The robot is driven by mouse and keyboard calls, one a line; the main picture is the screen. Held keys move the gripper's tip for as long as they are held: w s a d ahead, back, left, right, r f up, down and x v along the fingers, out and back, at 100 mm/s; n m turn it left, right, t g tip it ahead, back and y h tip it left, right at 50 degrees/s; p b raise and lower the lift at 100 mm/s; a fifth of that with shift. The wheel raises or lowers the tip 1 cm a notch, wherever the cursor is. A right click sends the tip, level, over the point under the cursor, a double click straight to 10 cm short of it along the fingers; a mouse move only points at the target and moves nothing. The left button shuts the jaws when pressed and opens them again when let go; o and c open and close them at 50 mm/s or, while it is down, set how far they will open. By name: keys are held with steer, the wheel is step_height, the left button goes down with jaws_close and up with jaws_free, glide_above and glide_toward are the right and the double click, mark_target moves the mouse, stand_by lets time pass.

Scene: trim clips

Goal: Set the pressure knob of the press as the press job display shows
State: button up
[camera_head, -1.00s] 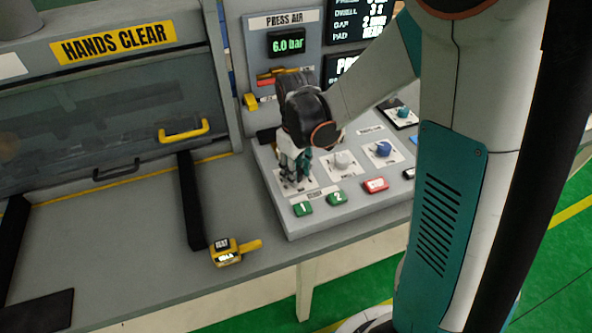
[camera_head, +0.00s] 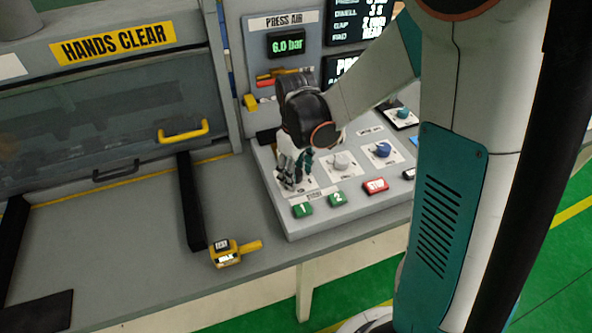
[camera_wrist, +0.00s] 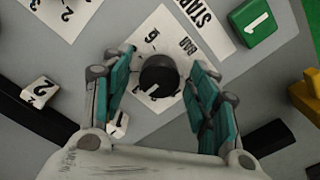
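The pressure knob (camera_wrist: 158,75) is dark and round with a white pointer line, on a white plate (camera_wrist: 150,38) marked BAR. In the wrist view my gripper (camera_wrist: 160,66) is open, with one teal finger on each side of the knob and a gap on both sides. In the head view my gripper (camera_head: 294,178) is low over the panel's left plate and hides the knob. The press job display (camera_head: 360,18) has its top cut off by the frame; DWELL, GAP and PAD rows show, and its pressure row is not clearly readable. The press air readout (camera_head: 288,43) says 6.0 bar.
Other knobs, grey (camera_head: 341,162) and blue (camera_head: 383,150), sit to the right on the panel. Green buttons 1 (camera_head: 302,210) and 2 (camera_head: 338,198) and a red stop button (camera_head: 376,185) line its front. A yellow tape measure (camera_head: 226,252) lies on the bench.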

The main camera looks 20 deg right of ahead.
mark_target(296, 172)
steer(key=shift+r, duration=0.15)
step_height(296, 172, up, 12)
stand_by(0.6)
stand_by(0.3)
steer(key=s+r+m+t, duration=0.4)
steer(key=s+m+t, duration=0.2)
steer(key=s, duration=0.8)
steer(key=shift+s+r+m+t, duration=0.15)
steer(key=shift+s+m+t, duration=0.25)
steer(key=shift+t, duration=0.2)
steer(key=shift+a, duration=0.1)
stand_by(1.2)
